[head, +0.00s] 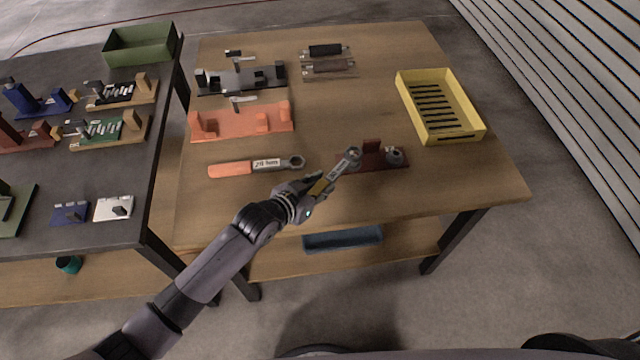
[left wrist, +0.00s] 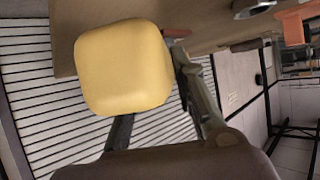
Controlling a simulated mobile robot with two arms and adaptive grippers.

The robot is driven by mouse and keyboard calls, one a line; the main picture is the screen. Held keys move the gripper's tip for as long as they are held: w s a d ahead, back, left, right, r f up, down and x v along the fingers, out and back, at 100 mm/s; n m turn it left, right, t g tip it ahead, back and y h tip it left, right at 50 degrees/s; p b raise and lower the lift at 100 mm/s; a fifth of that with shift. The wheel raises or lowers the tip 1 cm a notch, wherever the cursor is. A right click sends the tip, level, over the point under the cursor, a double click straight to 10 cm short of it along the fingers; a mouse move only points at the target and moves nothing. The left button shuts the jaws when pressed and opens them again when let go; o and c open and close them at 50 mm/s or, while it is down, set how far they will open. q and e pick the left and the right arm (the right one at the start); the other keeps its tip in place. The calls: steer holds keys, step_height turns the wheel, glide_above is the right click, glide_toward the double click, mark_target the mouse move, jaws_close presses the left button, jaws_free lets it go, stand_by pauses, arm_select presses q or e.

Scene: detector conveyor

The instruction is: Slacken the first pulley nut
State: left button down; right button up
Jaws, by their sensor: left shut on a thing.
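My left gripper (head: 314,189) is shut on a wrench with a yellow handle (head: 319,187). The grey, labelled shank (head: 341,169) points up and right, with its ring end (head: 353,154) beside the dark red pulley fixture (head: 388,164). A grey round pulley part (head: 395,156) sits at the fixture's right end; its nut is too small to make out. I cannot tell whether the ring touches the fixture. In the left wrist view the yellow handle's butt (left wrist: 122,66) fills the space by my fingers (left wrist: 160,105). My right gripper is not in view.
An orange-handled wrench (head: 255,166) lies on the wooden table (head: 380,100). An orange fixture (head: 243,121), a black fixture (head: 240,78) and a black-topped metal fixture (head: 327,62) stand behind. A yellow slotted tray (head: 474,118) is at the right. A dark table (head: 100,180) holds several assemblies.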

arm_select(q)
steer(key=shift+f+b, duration=0.65)
steer(key=shift+f, duration=0.6)
steer(key=c, duration=1.9)
jaws_free()
jaws_close()
steer(key=shift+r, duration=0.1)
steer(key=shift+s+d+r+n+t+y+p, duration=0.1)
steer(key=shift+s+d+n+t+y+p, duration=0.3)
steer(key=shift+p, duration=0.4)
steer(key=shift+s+d+n+y+p, duration=0.3)
steer(key=shift+d+n+p, duration=0.1)
steer(key=shift+d+n, duration=0.15)
steer(key=shift+t, duration=0.3)
